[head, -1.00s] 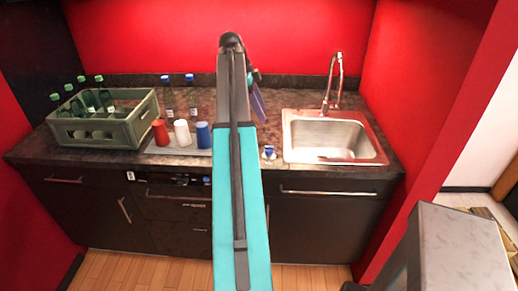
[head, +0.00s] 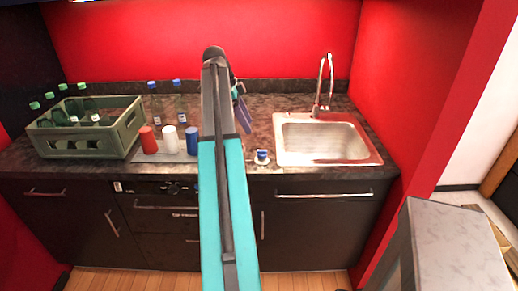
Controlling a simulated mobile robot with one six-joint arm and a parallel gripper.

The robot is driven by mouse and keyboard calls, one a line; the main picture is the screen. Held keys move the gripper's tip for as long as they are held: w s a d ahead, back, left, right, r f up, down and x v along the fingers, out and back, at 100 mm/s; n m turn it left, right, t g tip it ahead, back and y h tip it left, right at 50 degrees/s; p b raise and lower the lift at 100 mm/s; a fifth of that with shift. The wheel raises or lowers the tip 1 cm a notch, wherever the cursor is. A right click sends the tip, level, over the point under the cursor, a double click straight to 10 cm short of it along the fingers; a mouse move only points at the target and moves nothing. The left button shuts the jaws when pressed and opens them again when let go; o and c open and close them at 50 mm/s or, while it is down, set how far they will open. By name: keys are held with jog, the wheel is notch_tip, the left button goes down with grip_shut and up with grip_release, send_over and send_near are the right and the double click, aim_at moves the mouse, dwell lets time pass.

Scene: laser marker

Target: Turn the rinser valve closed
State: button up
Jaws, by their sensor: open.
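A small blue-and-white fitting (head: 262,156) sits at the front edge of the dark counter, just left of the sink. It looks like the rinser valve, but it is too small to tell how its handle is turned. My gripper (head: 243,108) shows as a small purple-blue part to the right of my raised teal arm, above the counter and apart from the fitting. It is open, and nothing shows in it. My arm partly hides it.
A steel sink (head: 325,141) with a tall tap (head: 323,84) is at the right. A green bottle crate (head: 88,130) is at the left. Red (head: 149,140), white (head: 170,139) and blue (head: 192,140) cups stand near bottles (head: 180,106). A grey block (head: 455,250) is at lower right.

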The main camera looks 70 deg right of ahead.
aim_at(262, 153)
jog(key=shift+p+x, duration=1.4)
jog(key=shift+x, duration=5.2)
jog(key=c, duration=1)
